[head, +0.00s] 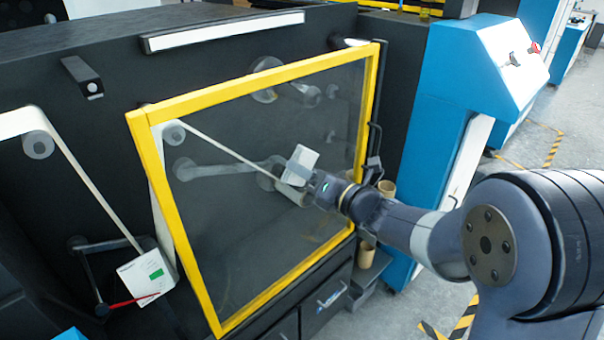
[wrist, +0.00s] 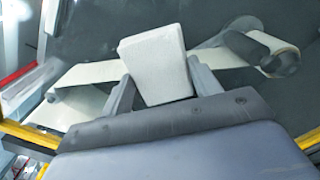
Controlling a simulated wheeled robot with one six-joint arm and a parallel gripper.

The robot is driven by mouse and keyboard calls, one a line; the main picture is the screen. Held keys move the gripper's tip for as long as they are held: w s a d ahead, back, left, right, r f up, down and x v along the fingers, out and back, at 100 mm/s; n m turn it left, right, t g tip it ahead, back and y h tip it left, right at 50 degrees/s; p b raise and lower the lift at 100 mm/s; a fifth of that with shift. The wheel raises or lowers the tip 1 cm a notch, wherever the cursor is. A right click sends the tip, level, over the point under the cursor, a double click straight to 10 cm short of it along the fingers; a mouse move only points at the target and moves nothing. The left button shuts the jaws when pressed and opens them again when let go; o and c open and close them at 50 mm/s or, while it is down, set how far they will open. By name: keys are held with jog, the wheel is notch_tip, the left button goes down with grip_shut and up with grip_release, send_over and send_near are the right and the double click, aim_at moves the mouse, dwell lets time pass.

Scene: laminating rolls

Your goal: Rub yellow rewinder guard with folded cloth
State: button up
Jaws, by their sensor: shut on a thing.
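The yellow rewinder guard (head: 222,86) is a yellow frame around a clear pane, standing on the front of the dark machine. Its lower edge shows in the wrist view (wrist: 30,136). My gripper (head: 297,171) is in front of the pane, right of its middle. It is shut on the folded cloth (head: 301,160), a pale grey-white block. In the wrist view the cloth (wrist: 156,64) sits between the two fingers and sticks out past them, toward the pane. I cannot tell whether the cloth touches the pane. The cloth's sides are partly hidden by the fingers.
Behind the pane are rollers and a pale web (head: 225,143). A black handle (head: 373,150) is on the guard's right side. Cardboard cores (head: 366,255) stand right of the guard. A blue cabinet (head: 440,110) rises to the right.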

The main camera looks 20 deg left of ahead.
jog(key=shift+w+d, duration=0.25)
jog(key=shift+w, duration=0.2)
jog(key=shift+w+d, duration=0.2)
jog(key=shift+w, duration=0.25)
jog(key=v, duration=0.6)
jog(key=shift+d, duration=0.1)
jog(key=v, duration=0.3)
jog(key=shift+f, duration=0.1)
dwell(0.5)
